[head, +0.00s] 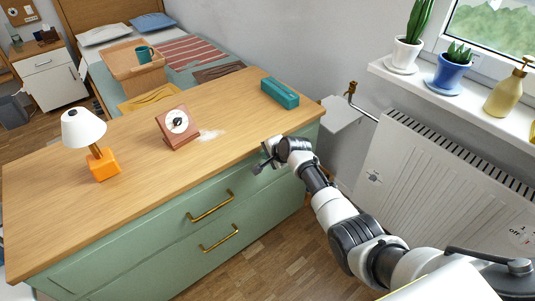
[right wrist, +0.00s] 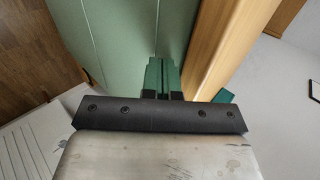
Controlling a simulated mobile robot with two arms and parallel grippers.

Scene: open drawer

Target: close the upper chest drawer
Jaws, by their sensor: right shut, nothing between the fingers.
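The green chest (head: 70,262) has a wooden top and two drawer fronts with brass handles. The upper drawer (head: 165,227) has its front close under the top's edge, and I see no clear gap there. Its handle (head: 210,206) is free of any gripper. My right gripper (head: 258,168) is shut and empty at the right end of the upper front, just below the top's edge. In the right wrist view the gripper (right wrist: 164,78) points along the green front (right wrist: 115,40); whether it touches is unclear. My left gripper is out of view.
On the chest top (head: 225,115) stand a lamp (head: 92,145), a clock (head: 178,125) and a teal box (head: 280,92). A radiator (head: 425,185) is to the right, under a sill with plants. Wooden floor (head: 265,265) is open before the chest.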

